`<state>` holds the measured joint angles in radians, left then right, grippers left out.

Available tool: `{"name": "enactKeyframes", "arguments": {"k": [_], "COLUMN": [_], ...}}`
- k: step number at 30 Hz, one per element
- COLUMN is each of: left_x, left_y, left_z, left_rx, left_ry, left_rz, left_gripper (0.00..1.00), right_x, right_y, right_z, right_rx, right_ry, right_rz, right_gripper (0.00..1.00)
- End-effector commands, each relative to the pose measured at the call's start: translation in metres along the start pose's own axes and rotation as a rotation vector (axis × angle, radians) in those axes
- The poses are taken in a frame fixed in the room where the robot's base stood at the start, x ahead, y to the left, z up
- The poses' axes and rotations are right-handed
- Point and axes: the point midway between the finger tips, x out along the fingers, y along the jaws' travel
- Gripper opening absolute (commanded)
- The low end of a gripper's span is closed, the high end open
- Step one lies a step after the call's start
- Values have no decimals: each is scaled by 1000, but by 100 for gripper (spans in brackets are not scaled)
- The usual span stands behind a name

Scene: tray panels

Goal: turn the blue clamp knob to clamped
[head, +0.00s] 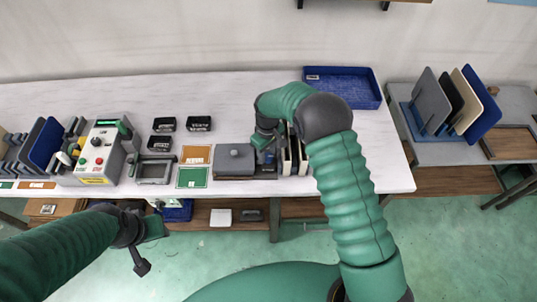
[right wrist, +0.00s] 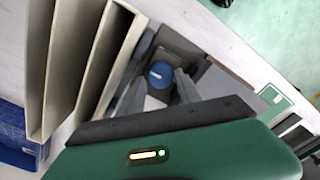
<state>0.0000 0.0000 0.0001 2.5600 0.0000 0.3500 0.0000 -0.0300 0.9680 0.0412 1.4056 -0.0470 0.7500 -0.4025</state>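The blue clamp knob (right wrist: 159,74) shows in the right wrist view as a round blue cap with a small pale mark, on a dark grey fixture. My right gripper (right wrist: 160,88) has its two grey fingers apart, one on each side of the knob in that view; I cannot tell whether they touch it. In the head view my right gripper (head: 264,140) is over the fixture beside the grey panel (head: 235,170), and the knob is largely hidden there. My left gripper (head: 142,250) hangs in front of the table, away from the knob; its fingers are too unclear to judge.
Cream upright panels (right wrist: 100,60) stand close beside the fixture. A blue tray (head: 350,75) lies behind my right arm. A control box with buttons (head: 98,160) and small black bins (head: 199,123) stand left. A side table holds racked panels (head: 431,100). The back left tabletop is clear.

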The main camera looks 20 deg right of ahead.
Motion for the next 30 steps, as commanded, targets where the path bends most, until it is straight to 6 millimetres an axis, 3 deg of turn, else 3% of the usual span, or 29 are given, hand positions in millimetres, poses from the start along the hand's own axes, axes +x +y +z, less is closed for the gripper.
{"name": "enactKeyframes", "arguments": {"k": [7, 11, 14, 24, 30], "left_x": [0, 2, 4, 10, 10], "left_y": [0, 0, 0, 0, 0], "left_z": [0, 0, 1, 2, 2], "left_rx": [0, 0, 0, 0, 0], "left_ry": [0, 0, 0, 0, 0], "left_rz": [0, 0, 0, 0, 0], "left_gripper": [36, 36, 36, 36, 36], "right_x": [2, -8, -29, -127, -160], "right_y": [-1, -1, -1, 0, 0], "right_z": [4, 4, 3, 0, -1], "right_rx": [0, 0, 0, -1, -1], "right_ry": [-11, -10, -9, -7, -9], "right_rz": [-3, -3, -2, -2, -3], "right_gripper": [43, 43, 43, 43, 43]}}
